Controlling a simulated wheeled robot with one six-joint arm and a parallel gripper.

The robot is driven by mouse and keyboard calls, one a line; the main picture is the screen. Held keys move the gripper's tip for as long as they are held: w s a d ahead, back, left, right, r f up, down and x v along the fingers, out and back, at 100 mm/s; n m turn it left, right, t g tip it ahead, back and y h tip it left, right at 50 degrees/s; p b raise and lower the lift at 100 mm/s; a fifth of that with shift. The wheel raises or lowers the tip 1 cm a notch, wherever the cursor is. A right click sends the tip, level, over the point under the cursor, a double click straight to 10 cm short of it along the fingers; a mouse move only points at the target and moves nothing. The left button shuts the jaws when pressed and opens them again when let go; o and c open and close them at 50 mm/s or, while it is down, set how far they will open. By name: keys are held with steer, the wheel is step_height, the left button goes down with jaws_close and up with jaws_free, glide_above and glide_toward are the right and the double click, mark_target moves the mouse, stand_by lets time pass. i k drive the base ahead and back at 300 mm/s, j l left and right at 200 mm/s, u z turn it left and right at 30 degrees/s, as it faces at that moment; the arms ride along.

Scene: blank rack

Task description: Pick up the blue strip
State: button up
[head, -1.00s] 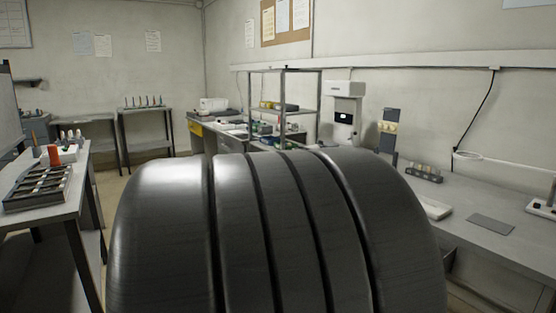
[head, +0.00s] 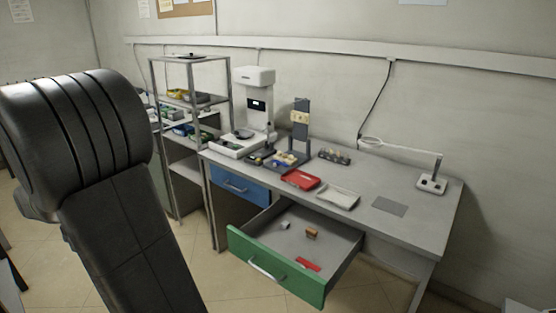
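I cannot make out a blue strip in the head view. An open drawer with a green front (head: 276,270) holds a flat red strip (head: 308,264), a small brown block (head: 311,233) and a small pale piece (head: 285,226). My black arm fills the left side and hides what is behind it. My gripper is not in view.
A grey workbench (head: 408,185) carries a red tray (head: 301,179), a white tray (head: 338,196), a grey mat (head: 389,206) and a lamp (head: 432,182). A shut blue drawer (head: 239,183) is beneath. A metal rack (head: 188,59) with bins stands left. The open drawer juts over the floor.

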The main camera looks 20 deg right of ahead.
mark_target(276, 165)
steer(key=i+j+z, duration=0.2)
steer(key=i+z, duration=0.3)
steer(key=i+j+z, duration=0.35)
steer(key=z, duration=0.15)
steer(key=i+j+z, duration=0.3)
steer(key=j+z, duration=0.2)
steer(key=i+j+z, duration=0.2)
steer(key=j+z, duration=0.8)
steer(key=j, duration=0.25)
steer(key=j+z, duration=0.5)
steer(key=j, duration=0.2)
steer(key=k+j+z, duration=0.15)
steer(key=j+z, duration=0.35)
steer(key=j, duration=0.15)
steer(key=k+j+z, duration=0.25)
steer(key=j+z, duration=0.3)
